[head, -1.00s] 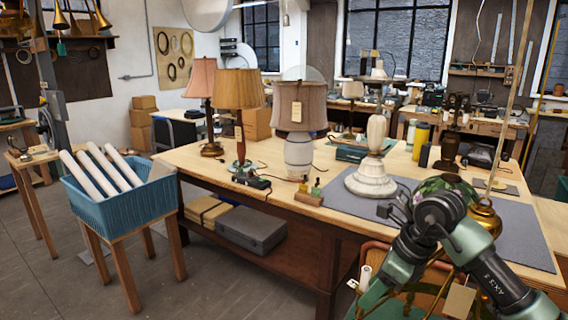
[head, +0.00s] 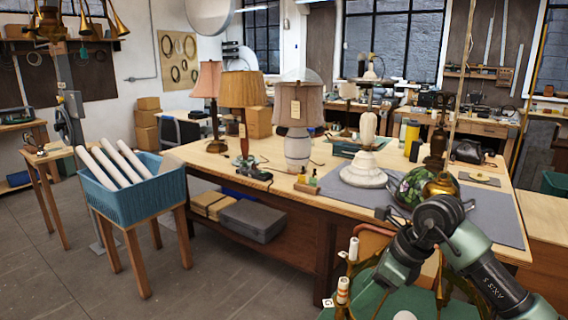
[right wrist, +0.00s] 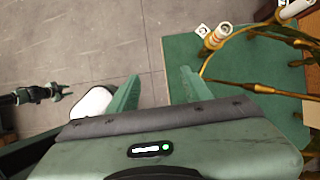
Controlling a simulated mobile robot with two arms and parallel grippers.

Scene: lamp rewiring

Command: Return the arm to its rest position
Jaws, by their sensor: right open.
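My right arm (head: 455,245) reaches in from the lower right of the head view, bent at a dark joint, in front of the bench's right end. Its jaws are not clear there. In the right wrist view my right gripper (right wrist: 158,88) is open, its two green fingers apart with only grey floor between them. A small dark gripper, apparently my left one (right wrist: 62,92), shows at the left of that view, well away; its jaw state is too small to judge.
A brass fixture with candle sleeves (right wrist: 218,36) stands over a green surface (right wrist: 255,75), close right of my right gripper. The workbench (head: 225,165) holds several lamps, a glass shade (head: 408,187) and a grey mat (head: 490,215). A blue basket (head: 135,205) stands left. Floor between is clear.

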